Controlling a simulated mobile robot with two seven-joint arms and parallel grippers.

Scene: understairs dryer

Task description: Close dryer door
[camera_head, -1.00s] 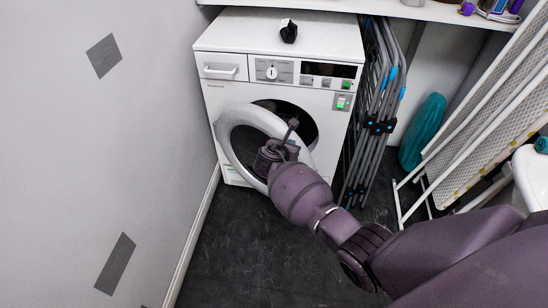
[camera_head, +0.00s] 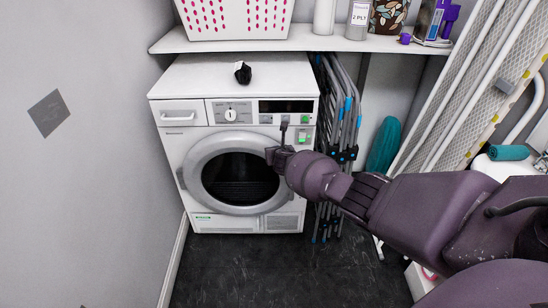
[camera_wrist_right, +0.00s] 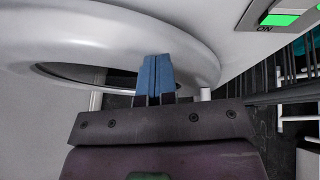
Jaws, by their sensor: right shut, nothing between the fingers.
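The white dryer (camera_head: 173,150) stands against the back wall. Its round door (camera_head: 195,160), a white ring with a dark window, lies flat or nearly flat against the dryer front; I cannot tell whether it is latched. My right gripper (camera_head: 283,135) is at the right edge of the door ring. In the right wrist view the blue fingertips (camera_wrist_right: 157,75) are shut together with nothing between them, over the rim of the door ring (camera_wrist_right: 120,35). I cannot tell whether they touch it. My left gripper is out of view.
A shelf (camera_head: 260,42) with a pink-dotted white basket (camera_head: 232,18) runs above the dryer. A small black object (camera_head: 242,72) lies on the dryer top. Folded grey racks (camera_head: 338,130) stand close on the right. The dark floor (camera_head: 240,270) in front is clear.

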